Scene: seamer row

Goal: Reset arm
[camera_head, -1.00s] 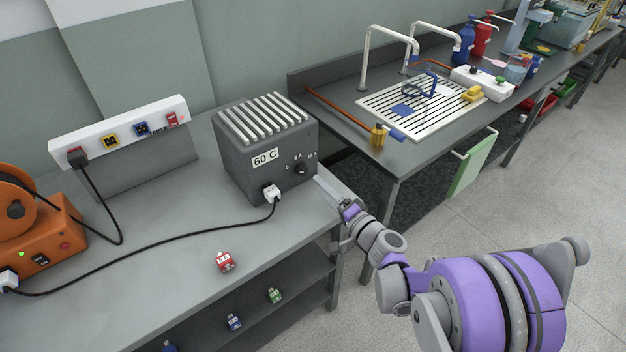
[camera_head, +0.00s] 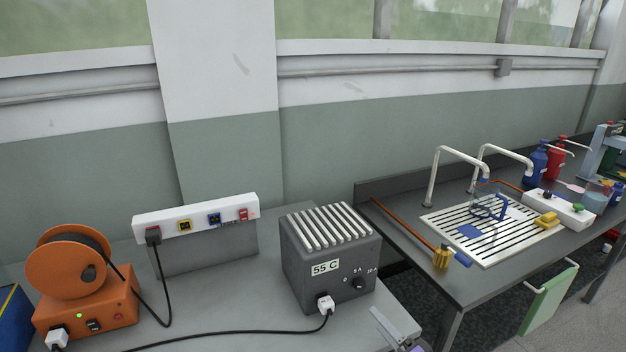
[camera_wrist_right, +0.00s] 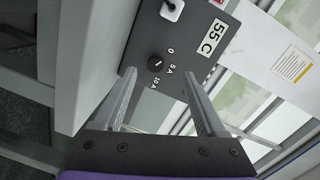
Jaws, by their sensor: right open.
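My right gripper (camera_head: 394,328) shows at the bottom edge of the head view, in front of the grey heater-like box (camera_head: 330,262) and to the right of its white plug. In the right wrist view its two fingers (camera_wrist_right: 159,76) are apart with nothing between them. The box's dark front (camera_wrist_right: 190,45), with a black knob and a "55 C" label, lies beyond the fingertips. My left gripper is in neither view.
A black cable runs to the box's plug (camera_head: 325,303). A second bench at the right holds a slotted drain board (camera_head: 490,228) and taps.

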